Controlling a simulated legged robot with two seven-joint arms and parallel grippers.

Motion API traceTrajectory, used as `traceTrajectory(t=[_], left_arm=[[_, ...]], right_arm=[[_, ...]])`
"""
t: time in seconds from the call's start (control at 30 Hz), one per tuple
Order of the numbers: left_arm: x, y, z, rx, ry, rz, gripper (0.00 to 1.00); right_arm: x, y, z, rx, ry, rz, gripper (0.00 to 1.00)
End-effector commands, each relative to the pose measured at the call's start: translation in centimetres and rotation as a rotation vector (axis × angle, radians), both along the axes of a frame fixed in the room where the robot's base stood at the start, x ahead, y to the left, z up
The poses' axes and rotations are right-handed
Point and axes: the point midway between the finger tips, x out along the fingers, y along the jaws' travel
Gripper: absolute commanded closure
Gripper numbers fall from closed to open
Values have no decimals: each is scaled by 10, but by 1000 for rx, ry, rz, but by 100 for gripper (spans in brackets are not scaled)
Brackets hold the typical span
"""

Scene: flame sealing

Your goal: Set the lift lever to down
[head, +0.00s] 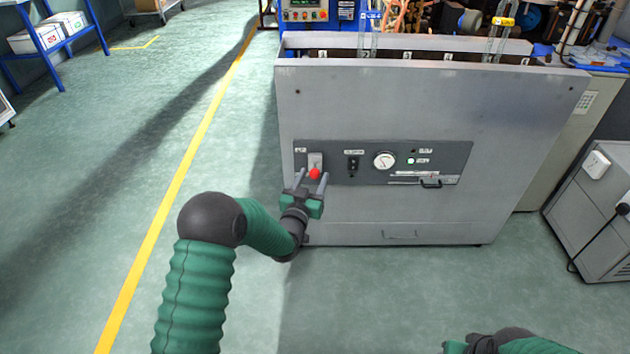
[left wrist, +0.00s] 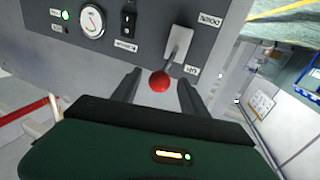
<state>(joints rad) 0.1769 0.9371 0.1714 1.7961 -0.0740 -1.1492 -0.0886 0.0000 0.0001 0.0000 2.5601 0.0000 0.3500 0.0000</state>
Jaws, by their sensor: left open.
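The lift lever, with a red ball knob (head: 315,174), stands on a light plate at the left end of the dark control strip on the grey cabinet's front. In the left wrist view its grey arm runs from the plate to the red knob (left wrist: 160,83). Small labels sit beside the plate, too small to read surely. My left gripper (head: 311,180) is open at the lever. Its two fingers stand on either side of the knob, apart from each other; I cannot tell whether either touches it. A part of my right arm shows at the bottom edge, its fingers out of sight.
A grey cabinet (head: 600,205) stands at right. The floor left of the yellow line is clear near me.

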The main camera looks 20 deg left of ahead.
Motion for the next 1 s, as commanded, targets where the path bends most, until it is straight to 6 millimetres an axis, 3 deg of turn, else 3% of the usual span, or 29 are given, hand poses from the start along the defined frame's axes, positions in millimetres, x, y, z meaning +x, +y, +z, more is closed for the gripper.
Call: traceTrajectory(t=[0.13, 0.43, 0.83, 1.0], left_arm=[[18, 0, -2, 0, 0, 0, 48], [22, 0, 0, 0, 1, -1, 48], [21, 0, 0, 0, 1, -1, 100], [21, 0, 0, 0, 2, -1, 100]], right_arm=[[0, 0, -9, 0, 0, 0, 48], [0, 0, -9, 0, 0, 0, 48], [0, 0, -9, 0, 0, 0, 48], [0, 0, -9, 0, 0, 0, 48]])
